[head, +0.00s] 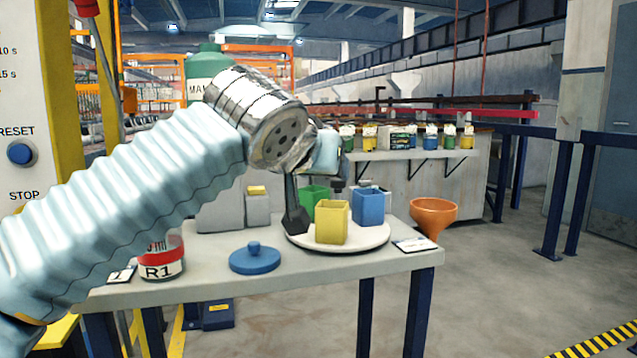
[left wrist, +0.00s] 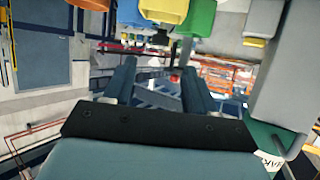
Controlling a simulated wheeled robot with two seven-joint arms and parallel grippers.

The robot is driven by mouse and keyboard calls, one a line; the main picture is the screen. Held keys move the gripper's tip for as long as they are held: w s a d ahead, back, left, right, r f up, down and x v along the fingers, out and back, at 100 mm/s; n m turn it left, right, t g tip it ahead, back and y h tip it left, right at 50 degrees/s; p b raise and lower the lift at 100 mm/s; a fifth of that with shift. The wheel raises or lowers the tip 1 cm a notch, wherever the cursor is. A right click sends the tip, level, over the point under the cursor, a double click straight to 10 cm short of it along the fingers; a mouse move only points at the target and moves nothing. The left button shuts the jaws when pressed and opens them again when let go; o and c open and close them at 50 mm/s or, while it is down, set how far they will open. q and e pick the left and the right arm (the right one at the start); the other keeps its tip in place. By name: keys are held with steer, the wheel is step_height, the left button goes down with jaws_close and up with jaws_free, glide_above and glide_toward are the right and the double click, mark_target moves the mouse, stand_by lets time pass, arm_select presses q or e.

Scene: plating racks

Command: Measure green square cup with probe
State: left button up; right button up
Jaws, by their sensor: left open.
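The green square cup (head: 315,194) stands at the back left of a round white plate (head: 370,239) on the table, partly hidden by the yellow cup (head: 331,222). A blue square cup (head: 368,207) stands at the right. My left gripper (head: 314,208) is open, with one dark finger in front of the plate's left side. In the left wrist view, nothing shows between the fingers (left wrist: 158,75); the green cup (left wrist: 200,17), yellow cup (left wrist: 165,10) and blue cup (left wrist: 130,13) lie along the top edge. I cannot identify the probe. My right gripper is out of view.
A grey block with a yellow top (head: 257,191) stands behind the plate at left. A blue lid (head: 254,258), a red-banded R1 jar (head: 161,262) and an orange funnel (head: 432,213) are on or by the table (head: 330,278). A green bottle (head: 207,68) stands behind my arm.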

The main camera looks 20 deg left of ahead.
arm_select(q)
steer(key=p+x, duration=0.1)
steer(key=x, duration=1)
steer(key=shift+s, duration=0.1)
steer(key=shift+c, duration=0.3)
jaws_close()
